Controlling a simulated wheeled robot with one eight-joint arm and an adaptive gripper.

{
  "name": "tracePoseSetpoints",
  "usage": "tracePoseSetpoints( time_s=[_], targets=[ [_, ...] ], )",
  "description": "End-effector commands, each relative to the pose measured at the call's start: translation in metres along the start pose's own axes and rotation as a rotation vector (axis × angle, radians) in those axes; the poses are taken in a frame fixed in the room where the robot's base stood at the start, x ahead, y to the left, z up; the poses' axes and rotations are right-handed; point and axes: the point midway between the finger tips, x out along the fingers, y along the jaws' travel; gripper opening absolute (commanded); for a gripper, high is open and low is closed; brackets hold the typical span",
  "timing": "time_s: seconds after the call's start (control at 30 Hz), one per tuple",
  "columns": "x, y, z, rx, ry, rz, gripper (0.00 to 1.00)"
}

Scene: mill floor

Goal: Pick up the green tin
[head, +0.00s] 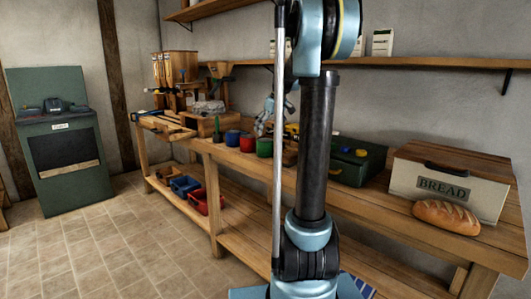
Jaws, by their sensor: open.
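The green tin (265,148) stands on the wooden workbench, to the right of a red tin (247,144) and a blue tin (232,138). My gripper (262,130) is above and close to the green tin, partly in front of the wall. It is open and nothing shows in it. It is small in the view, so I cannot tell whether its fingers touch the tin. My own arm column hides part of the bench just right of the tin.
A wooden box (213,125) stands left of the tins. A green case (358,162), a bread box (448,182) and a loaf (446,217) are to the right. A wall shelf (440,60) runs above. Blue (184,186) and red (200,203) bins sit on the lower shelf.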

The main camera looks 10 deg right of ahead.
Motion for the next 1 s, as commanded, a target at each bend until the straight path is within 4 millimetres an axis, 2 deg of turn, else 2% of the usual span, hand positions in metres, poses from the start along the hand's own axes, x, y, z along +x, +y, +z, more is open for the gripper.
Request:
tracePoseSetpoints(
  time_s=[0.1,0.3,0.57,0.8,1.0],
  targets=[
    [0.022,0.000,0.000,-0.001,0.000,0.000,0.88],
    [0.050,0.000,0.000,0.000,0.000,0.000,0.88],
    [0.066,0.001,0.000,0.000,0.000,0.000,0.88],
    [0.098,0.002,0.001,0.000,0.000,0.000,0.88],
    [0.111,0.002,0.001,0.001,0.000,0.001,0.88]
  ],
)
